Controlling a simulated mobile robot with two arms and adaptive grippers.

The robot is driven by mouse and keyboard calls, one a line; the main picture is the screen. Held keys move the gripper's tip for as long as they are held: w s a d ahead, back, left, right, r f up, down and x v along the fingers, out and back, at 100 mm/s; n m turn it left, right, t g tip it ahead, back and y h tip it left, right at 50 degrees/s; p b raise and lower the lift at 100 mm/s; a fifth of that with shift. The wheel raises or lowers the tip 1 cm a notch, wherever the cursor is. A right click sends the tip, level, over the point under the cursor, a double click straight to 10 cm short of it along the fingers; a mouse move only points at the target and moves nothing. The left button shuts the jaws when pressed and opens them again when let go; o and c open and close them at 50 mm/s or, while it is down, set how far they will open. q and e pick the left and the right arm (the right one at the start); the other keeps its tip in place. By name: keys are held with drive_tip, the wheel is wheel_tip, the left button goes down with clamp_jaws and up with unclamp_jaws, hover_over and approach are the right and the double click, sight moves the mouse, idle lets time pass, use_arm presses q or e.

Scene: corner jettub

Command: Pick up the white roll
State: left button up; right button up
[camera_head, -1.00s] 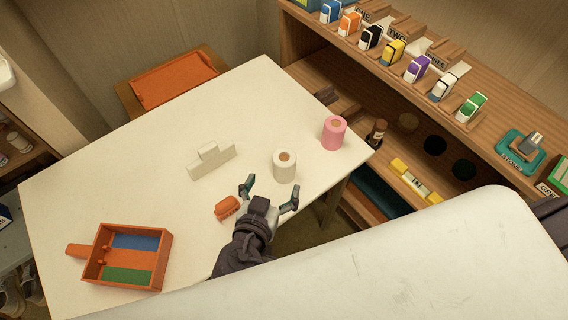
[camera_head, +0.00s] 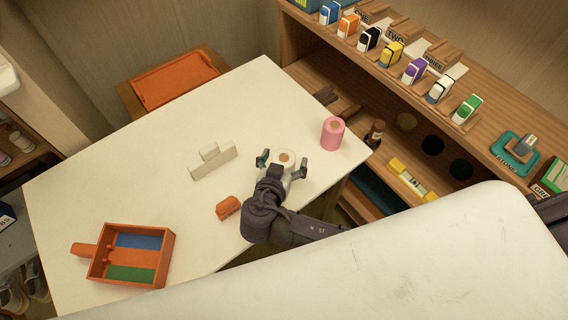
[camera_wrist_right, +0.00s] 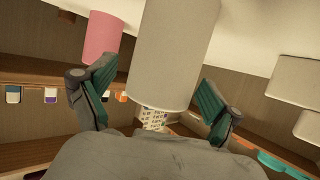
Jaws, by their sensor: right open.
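The white roll (camera_head: 286,158) stands upright on the white table (camera_head: 100,185), near its right corner. My right gripper (camera_head: 283,164) is open, with one finger on either side of the roll; its palm hides the roll's lower front in the head view. In the right wrist view the white roll (camera_wrist_right: 172,55) fills the space ahead of and between the open fingers of the gripper (camera_wrist_right: 155,95). A gap shows between the roll and each finger there. My left gripper is not in view.
A pink roll (camera_head: 333,133) stands right of the white one. A white stepped block (camera_head: 213,162), an orange item (camera_head: 228,207) and an orange tray with coloured sections (camera_head: 165,262) are on the table. A wooden shelf (camera_head: 480,112) with coloured blocks stands behind. A white surface (camera_head: 400,265) fills the foreground.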

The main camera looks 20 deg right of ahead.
drive_tip(key=c, duration=1.3)
drive_tip(key=shift+o, duration=0.2)
drive_tip(key=shift+r, duration=0.1)
